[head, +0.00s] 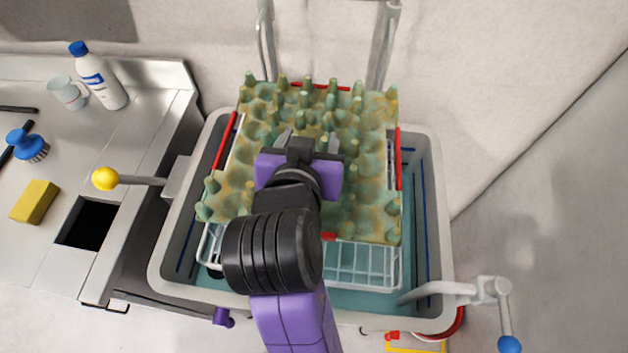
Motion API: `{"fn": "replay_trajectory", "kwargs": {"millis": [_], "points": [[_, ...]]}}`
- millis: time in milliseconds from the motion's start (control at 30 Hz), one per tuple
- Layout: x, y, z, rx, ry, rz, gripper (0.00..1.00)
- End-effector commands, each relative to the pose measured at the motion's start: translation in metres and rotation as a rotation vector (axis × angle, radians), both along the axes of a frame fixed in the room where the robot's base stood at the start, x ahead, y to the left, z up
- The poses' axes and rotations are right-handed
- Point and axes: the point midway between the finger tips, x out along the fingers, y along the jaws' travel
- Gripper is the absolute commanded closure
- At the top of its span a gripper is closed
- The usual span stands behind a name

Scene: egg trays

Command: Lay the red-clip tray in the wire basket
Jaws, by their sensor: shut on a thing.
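The egg tray (366,212) is a mottled green and tan sheet with rows of raised pegs. Red clips (398,158) show along its left, right, far and near edges. The white wire basket (365,268) lies under it, and its near part shows past the tray's near edge. My gripper (305,140) is over the middle of the tray and shut on it; the fingertips are mostly hidden by the wrist. The tray covers most of the basket. I cannot tell whether the tray touches the basket or hangs just above it.
The basket is inside a grey tub (437,210) with teal inside. A lever with a yellow knob (105,179) is at left, and a pipe with a blue knob (509,344) at right. Metal posts (384,45) rise behind. A bottle, mug, brush and yellow sponge (35,202) are on the left counter.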

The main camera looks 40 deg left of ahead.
Motion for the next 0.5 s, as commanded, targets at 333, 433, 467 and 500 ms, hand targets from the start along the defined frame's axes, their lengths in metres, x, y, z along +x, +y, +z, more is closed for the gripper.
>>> {"fn": "replay_trajectory", "kwargs": {"millis": [333, 433, 467, 500], "points": [[-0.001, -0.001, -0.082, -0.005, 0.002, 0.001, 0.90], [0.000, 0.000, -0.096, -0.001, -0.001, 0.001, 0.90], [0.000, 0.000, -0.099, -0.002, 0.000, 0.000, 0.90], [0.000, 0.000, -0.101, -0.001, -0.001, 0.000, 0.90]]}}
